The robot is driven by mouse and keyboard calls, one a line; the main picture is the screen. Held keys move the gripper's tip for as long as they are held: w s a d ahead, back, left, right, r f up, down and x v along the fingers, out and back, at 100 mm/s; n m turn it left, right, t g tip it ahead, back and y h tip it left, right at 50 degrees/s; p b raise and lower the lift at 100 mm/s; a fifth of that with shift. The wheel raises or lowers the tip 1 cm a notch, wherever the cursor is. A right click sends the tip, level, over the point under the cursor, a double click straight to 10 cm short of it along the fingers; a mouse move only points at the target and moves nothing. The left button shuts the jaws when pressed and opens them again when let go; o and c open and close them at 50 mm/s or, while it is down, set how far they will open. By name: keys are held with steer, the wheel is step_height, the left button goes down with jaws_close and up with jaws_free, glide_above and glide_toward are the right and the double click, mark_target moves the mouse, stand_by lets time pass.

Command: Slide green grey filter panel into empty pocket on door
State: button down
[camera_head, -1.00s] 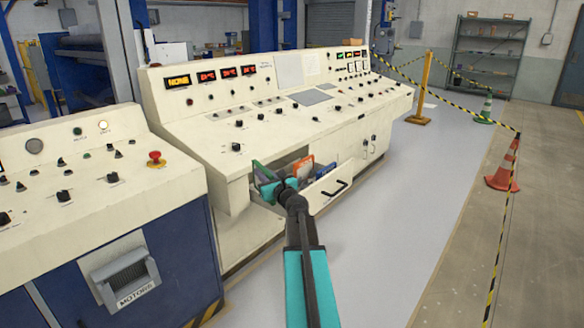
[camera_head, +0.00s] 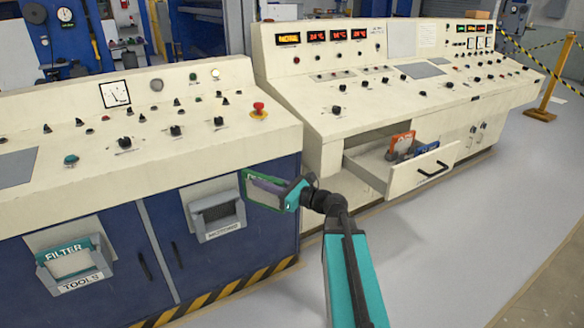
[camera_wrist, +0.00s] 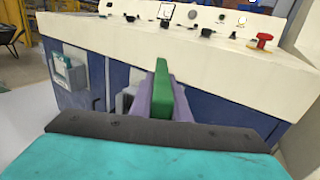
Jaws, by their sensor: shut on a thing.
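My gripper (camera_head: 287,191) is shut on the green-framed grey filter panel (camera_head: 265,190), held up in the air in front of the blue cabinet. In the wrist view the green panel (camera_wrist: 168,93) stands edge-on between the purple fingers. Behind it on the right blue door (camera_head: 196,245) is a grey pocket (camera_head: 217,217), labelled and with no panel in it; the held panel is just to its right in the head view. The left door (camera_head: 95,290) has a pocket labelled TOOLS (camera_head: 80,283), which holds a teal panel marked FILTER (camera_head: 67,252).
An open drawer (camera_head: 400,178) in the right console holds an orange-framed panel (camera_head: 401,143) and other items. A sloped control desk (camera_head: 150,155) with knobs and a red button (camera_head: 258,108) overhangs the doors. The grey floor in front is clear.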

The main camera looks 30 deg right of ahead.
steer(key=s+a+r+n+g+y+p, duration=0.1)
steer(key=s+a+n+g+y+p, duration=0.1)
steer(key=a+p, duration=0.3)
steer(key=s+a+r+n+g+y+p, duration=0.2)
steer(key=s+a+p, duration=0.3)
steer(key=a, duration=0.4)
steer(key=shift+a+g+y, duration=0.25)
steer(key=shift+g+y, duration=0.05)
steer(key=shift+y, duration=0.4)
steer(key=shift+w+d+f, duration=0.1)
